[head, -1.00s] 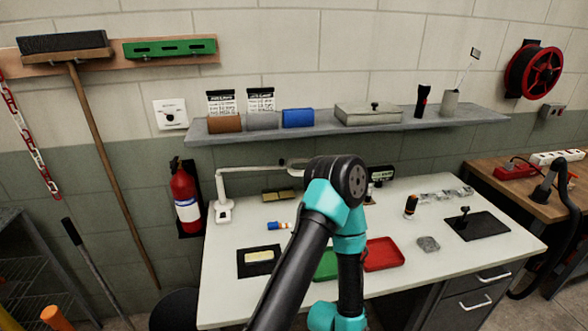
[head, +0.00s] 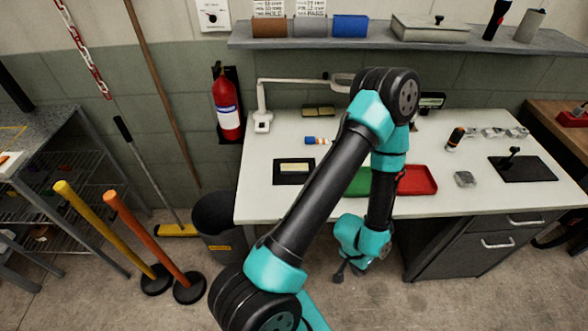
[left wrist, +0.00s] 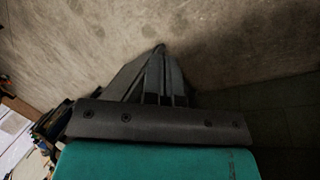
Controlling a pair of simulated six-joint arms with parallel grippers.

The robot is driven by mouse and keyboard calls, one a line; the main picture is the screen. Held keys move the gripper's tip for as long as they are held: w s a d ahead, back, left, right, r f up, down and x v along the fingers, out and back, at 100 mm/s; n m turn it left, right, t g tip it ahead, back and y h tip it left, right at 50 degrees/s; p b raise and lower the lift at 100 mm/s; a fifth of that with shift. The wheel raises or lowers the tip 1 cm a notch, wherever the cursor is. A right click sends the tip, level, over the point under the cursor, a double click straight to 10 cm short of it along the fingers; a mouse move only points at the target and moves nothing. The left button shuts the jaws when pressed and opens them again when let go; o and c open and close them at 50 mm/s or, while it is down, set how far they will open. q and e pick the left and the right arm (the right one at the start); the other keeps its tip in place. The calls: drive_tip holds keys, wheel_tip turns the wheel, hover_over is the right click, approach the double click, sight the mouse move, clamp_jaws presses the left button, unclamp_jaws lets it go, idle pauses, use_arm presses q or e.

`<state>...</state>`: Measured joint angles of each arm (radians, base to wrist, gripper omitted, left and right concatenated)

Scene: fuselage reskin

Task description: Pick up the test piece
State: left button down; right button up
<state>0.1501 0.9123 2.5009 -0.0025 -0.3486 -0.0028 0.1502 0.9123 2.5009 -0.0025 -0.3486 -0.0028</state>
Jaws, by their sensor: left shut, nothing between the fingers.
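A pale flat piece (head: 294,167) lies on a black mat (head: 280,179) at the left part of the white table; it may be the test piece, but I cannot tell for sure. My left gripper (head: 347,274) hangs in front of the table, below its front edge and well away from the piece. In the left wrist view the left gripper (left wrist: 162,72) is shut and empty, with bare floor beyond its fingers. My left arm hides part of the table's middle. My right gripper is not in view.
A red tray (head: 417,180) and a partly hidden green tray (head: 361,182) sit on the white table (head: 470,198). A lamp (head: 263,118) stands at its back left. A bin (head: 216,222) and orange and yellow posts (head: 150,235) stand on the floor at left.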

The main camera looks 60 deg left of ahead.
use_arm(q)
drive_tip(key=c, duration=0.6)
unclamp_jaws()
